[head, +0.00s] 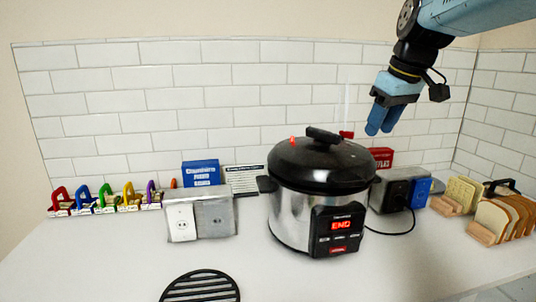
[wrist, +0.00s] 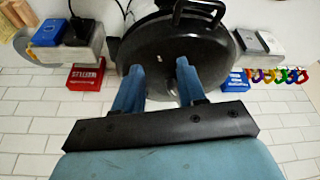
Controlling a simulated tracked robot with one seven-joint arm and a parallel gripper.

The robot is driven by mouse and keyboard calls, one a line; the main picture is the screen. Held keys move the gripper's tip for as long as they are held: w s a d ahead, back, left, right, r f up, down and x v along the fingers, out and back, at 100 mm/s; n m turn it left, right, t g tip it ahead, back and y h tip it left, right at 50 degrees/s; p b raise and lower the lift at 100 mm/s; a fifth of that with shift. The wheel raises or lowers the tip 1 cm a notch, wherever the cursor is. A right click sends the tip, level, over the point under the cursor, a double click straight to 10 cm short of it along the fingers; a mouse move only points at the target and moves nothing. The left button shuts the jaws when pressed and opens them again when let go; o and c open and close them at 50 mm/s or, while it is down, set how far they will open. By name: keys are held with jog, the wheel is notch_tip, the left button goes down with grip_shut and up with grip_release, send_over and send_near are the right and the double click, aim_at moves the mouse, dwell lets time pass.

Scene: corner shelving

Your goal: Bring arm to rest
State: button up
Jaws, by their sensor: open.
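My gripper (head: 384,118) is at the upper right of the head view, raised above the counter and empty, with its blue fingers pointing down. In the wrist view my gripper (wrist: 158,75) shows two blue fingers spread apart with nothing between them. A pressure cooker (head: 322,190) with a black lid and a steel body stands on the counter, below and to the left of the gripper in the head view. Its display reads END. In the wrist view the black lid (wrist: 170,40) lies beyond the fingertips; I cannot tell the exact gap.
A grey outlet box (head: 215,217) stands left of the cooker and another (head: 391,192) with a plugged cord stands right. Bread slices (head: 497,220) sit in a rack at the right. Coloured clips (head: 107,198) line the left. A black trivet (head: 201,287) lies in front. The white counter's front is mostly clear.

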jog(key=s+f+m+t+h, duration=0.1)
jog(key=s+f+m, duration=0.4)
jog(key=s+f, duration=0.7)
jog(key=shift+s+a+t+h, duration=0.3)
jog(key=shift+s+a+t, duration=0.2)
jog(key=shift+s, duration=0.75)
